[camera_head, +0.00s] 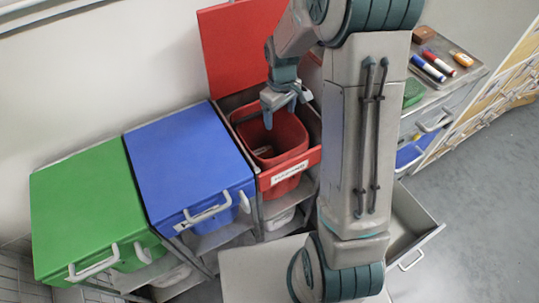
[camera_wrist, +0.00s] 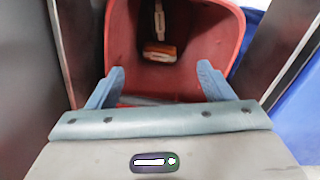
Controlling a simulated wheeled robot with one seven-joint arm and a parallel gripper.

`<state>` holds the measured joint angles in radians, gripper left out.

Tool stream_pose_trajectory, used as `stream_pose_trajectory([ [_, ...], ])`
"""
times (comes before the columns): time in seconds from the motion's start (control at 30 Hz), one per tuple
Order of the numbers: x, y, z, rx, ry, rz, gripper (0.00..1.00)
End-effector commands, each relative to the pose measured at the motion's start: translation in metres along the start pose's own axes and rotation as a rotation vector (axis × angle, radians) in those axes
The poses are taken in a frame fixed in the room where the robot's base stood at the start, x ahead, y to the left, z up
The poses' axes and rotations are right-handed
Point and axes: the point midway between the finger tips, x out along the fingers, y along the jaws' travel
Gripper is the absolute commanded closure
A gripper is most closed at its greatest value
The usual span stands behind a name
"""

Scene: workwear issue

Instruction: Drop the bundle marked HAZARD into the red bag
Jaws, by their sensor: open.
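The red bag (camera_head: 292,137) looks like an open red tub standing in a frame under a raised red lid (camera_head: 238,45). A white label (camera_head: 290,171) is on its front; I cannot read it. My gripper (camera_head: 281,106) is above the bag's opening, pointing down, with nothing between its fingers. In the wrist view my gripper (camera_wrist: 160,69) has its fingers wide apart over the red bag (camera_wrist: 222,38). A small orange-brown and white item (camera_wrist: 160,52) lies inside the bag, below the fingers and apart from them. No HAZARD marking is readable, so I cannot tell whether this is the bundle.
Closed blue (camera_head: 187,160) and green (camera_head: 90,210) lids are left of the red bag. An open drawer (camera_head: 415,222) is at the right, partly behind my arm. A grey top (camera_head: 440,75) holds several markers, a brown block (camera_head: 424,34) and a green item (camera_head: 413,92).

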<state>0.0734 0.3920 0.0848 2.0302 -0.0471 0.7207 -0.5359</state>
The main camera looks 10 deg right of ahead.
Motion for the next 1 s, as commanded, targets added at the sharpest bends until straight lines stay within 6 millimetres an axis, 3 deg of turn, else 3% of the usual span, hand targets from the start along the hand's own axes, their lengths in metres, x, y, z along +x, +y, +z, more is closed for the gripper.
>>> stream_pose_trajectory([
  [0.2, -0.055, 0.001, -0.001, 0.0, 0.005, 0.004, 0.26],
  [0.4, -0.089, 0.001, -0.001, 0.0, 0.003, 0.003, 0.26],
  [0.6, -0.104, 0.0, 0.0, 0.001, 0.001, 0.001, 0.26],
  [1.0, -0.104, 0.0, 0.0, 0.0, 0.001, 0.001, 0.26],
])
